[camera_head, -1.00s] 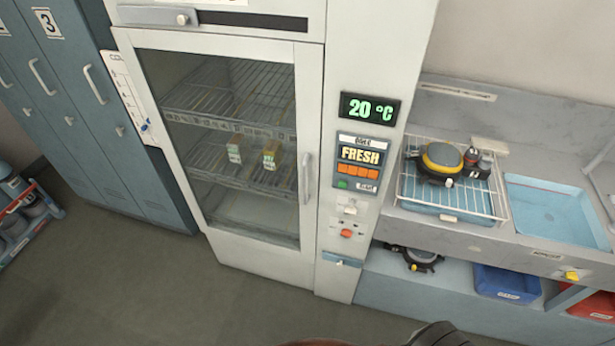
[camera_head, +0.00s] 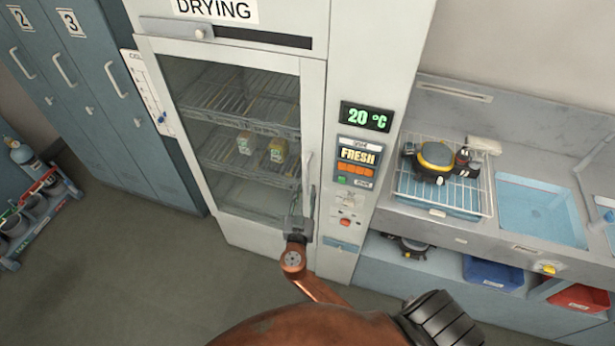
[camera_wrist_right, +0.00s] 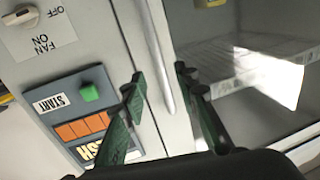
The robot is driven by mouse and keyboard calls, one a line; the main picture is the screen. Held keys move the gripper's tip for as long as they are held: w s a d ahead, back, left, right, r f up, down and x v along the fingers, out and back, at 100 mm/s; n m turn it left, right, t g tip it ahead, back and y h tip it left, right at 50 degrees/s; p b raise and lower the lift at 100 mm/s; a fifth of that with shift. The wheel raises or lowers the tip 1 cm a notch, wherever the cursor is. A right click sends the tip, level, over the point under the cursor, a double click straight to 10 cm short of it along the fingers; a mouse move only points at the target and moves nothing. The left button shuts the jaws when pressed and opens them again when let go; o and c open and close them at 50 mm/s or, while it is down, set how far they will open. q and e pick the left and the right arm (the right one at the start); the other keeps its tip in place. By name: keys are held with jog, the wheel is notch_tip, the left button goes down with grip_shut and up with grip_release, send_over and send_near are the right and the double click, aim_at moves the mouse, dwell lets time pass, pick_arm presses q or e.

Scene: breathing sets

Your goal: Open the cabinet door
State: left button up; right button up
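The drying cabinet has a glass door in a white frame (camera_head: 313,112), and the door looks shut. A vertical bar handle (camera_head: 307,170) is on the door's right side. My right gripper (camera_head: 303,204) is at the lower part of this handle. In the right wrist view, its two green fingers (camera_wrist_right: 158,80) are open and apart, with the pale handle bar (camera_wrist_right: 156,50) running between them. Whether either finger touches the bar I cannot tell. My left gripper is not in view.
A control panel (camera_head: 358,160) is right of the door. A sink counter (camera_head: 480,232) with a drying rack is further right. Blue lockers (camera_head: 90,90) stand at left. The floor (camera_head: 150,270) before the cabinet is clear.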

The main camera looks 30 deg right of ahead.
aim_at(307, 180)
jog(key=p+x, duration=0.1)
jog(key=x, duration=0.4)
jog(key=shift+w+d, duration=0.1)
jog(key=shift+d, duration=0.05)
jog(key=shift+w+d+p, duration=0.35)
jog(key=shift+w+d, duration=0.05)
jog(key=shift+w, duration=0.1)
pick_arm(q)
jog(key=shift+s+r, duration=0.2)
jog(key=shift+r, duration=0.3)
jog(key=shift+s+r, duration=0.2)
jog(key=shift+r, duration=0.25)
pick_arm(e)
jog(key=shift+c, duration=0.5)
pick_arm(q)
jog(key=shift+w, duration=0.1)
pick_arm(e)
grip_shut()
jog(key=shift+f, duration=0.1)
